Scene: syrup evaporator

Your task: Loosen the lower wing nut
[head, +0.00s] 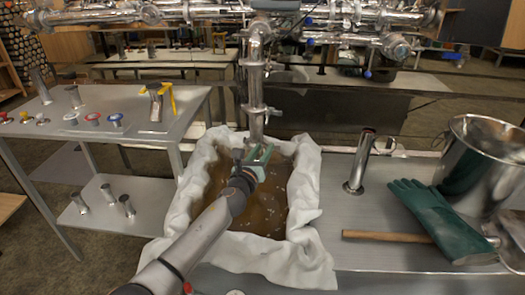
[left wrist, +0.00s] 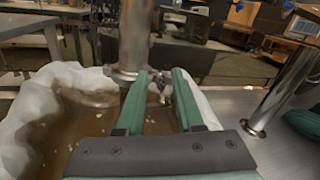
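A vertical steel pipe (head: 254,85) comes down from the overhead piping to the cloth-lined basin. A clamp rings its lower part, with the small lower wing nut (head: 273,112) sticking out on the right side. In the left wrist view the wing nut (left wrist: 160,88) shows small and dark, just right of the pipe and between the fingertips in the picture. My left gripper (head: 259,155) is open, with two green fingers apart, below the clamp in the head view. The fingers (left wrist: 160,80) look empty; I cannot tell whether they touch the nut. My right gripper is out of view.
White cloth (head: 305,190) lines the basin of brown liquid under the gripper. On the right bench are a short upright pipe (head: 360,160), green gloves (head: 440,220), a wooden handle (head: 385,236) and a steel pot (head: 478,165). A steel cart (head: 150,130) stands left.

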